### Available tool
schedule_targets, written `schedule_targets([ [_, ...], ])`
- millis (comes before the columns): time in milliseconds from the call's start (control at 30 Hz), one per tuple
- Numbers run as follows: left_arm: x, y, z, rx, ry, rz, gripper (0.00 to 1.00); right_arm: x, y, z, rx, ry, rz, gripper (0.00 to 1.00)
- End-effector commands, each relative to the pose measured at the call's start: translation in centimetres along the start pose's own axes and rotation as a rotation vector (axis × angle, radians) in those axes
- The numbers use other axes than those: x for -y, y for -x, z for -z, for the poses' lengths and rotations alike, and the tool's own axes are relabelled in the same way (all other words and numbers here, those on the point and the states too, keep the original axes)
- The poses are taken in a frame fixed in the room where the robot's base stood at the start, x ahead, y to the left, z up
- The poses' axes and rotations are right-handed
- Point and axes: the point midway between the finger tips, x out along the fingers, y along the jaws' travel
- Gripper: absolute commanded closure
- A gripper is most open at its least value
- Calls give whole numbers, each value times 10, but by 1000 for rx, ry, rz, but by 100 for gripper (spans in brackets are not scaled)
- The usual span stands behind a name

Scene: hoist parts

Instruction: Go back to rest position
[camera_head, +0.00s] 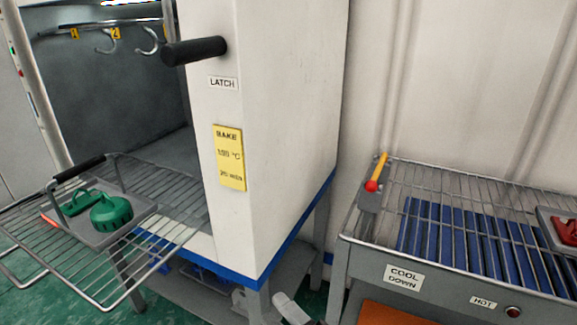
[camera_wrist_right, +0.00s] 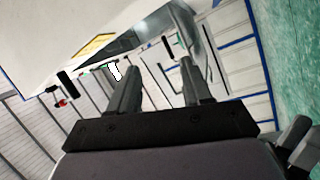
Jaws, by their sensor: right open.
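My right gripper (camera_wrist_right: 158,66) shows in the right wrist view with its two dark fingers apart and nothing seen between them. In the head view, a pale rounded piece that may be part of my right arm shows at the bottom edge; its fingers cannot be made out there. My left gripper is not in view. A grey tray (camera_head: 97,237) with green parts (camera_head: 110,212) sits on a wire rack (camera_head: 60,270) that sticks out of the open oven (camera_head: 285,110) at the left, apart from my right gripper.
The oven's black latch handle (camera_head: 195,51) juts out above a yellow bake note (camera_head: 229,157). Hooks (camera_head: 148,42) hang inside. A cool-down table (camera_head: 440,282) with blue slats stands at the right, with a red part (camera_head: 565,232) on a tray. A gap separates oven and table.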

Motion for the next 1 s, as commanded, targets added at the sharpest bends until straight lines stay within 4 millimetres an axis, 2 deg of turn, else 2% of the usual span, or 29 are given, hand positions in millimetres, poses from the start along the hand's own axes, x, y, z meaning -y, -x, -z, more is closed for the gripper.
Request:
schedule_targets([
  [33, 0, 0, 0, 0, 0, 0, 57, 7, 20, -16, 101, -124, 17, 51],
  [100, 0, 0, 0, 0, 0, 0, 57, 16, 48, -38, 235, -294, 32, 51],
  [233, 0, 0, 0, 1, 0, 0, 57, 36, 110, -70, 484, -597, 44, 51],
  [400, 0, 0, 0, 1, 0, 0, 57, 59, 195, -92, 781, -942, 29, 51],
  [500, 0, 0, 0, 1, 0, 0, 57, 68, 235, -95, 910, -1083, 12, 51],
  [600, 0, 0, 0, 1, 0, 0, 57, 73, 260, -95, 994, -1174, -3, 51],
  [700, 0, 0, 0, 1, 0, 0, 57, 74, 273, -95, 1035, -1217, -12, 51],
  [1000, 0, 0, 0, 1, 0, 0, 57, 75, 274, -95, 1041, -1223, -14, 51],
])
